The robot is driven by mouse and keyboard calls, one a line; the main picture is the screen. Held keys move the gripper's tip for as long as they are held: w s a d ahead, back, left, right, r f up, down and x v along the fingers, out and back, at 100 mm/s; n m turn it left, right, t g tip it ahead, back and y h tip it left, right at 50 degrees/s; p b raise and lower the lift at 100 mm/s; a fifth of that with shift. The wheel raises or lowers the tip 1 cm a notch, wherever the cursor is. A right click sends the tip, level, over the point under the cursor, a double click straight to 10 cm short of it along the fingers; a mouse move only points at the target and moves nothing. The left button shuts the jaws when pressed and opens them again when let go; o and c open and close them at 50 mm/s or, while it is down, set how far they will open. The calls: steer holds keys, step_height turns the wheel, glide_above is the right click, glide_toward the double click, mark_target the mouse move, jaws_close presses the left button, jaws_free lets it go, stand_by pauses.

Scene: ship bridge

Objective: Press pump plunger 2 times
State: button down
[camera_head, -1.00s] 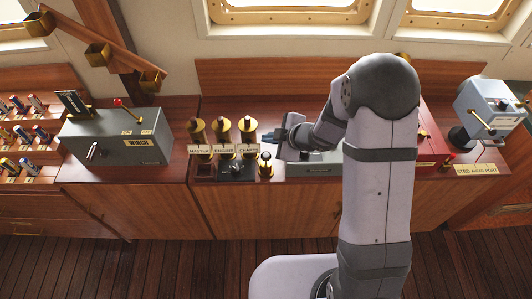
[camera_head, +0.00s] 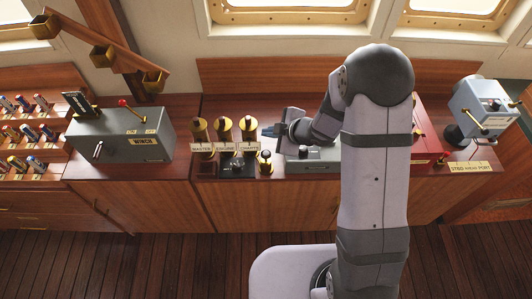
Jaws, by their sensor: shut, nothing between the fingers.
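A short brass post with a dark round knob (camera_head: 264,160) stands near the counter's front edge, right of the brass cylinders; it looks like the pump plunger, though no label on it is readable. My gripper (camera_head: 268,131), with bluish fingers, is shut and empty. It points left, appearing just behind and above the knob in the picture, with a visible gap between them. My arm's links hide part of the counter to the right of the gripper.
Three brass cylinders (camera_head: 224,130) with label plates stand left of the gripper, with a black box (camera_head: 236,166) in front. A grey winch box (camera_head: 122,140) is farther left. A low grey box (camera_head: 313,164) lies under my wrist, and a red box (camera_head: 428,135) stands right of my arm.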

mark_target(268, 155)
steer(key=shift+f+b, duration=3.75)
steer(key=shift+f, duration=0.55)
steer(key=shift+f, duration=0.1)
steer(key=shift+f+b, duration=0.3)
steer(key=shift+b, duration=0.05)
steer(key=shift+f+b, duration=1.3)
steer(key=shift+f, duration=0.3)
stand_by(0.3)
steer(key=shift+r, duration=0.1)
steer(key=shift+r+p, duration=1.85)
steer(key=shift+r, duration=0.1)
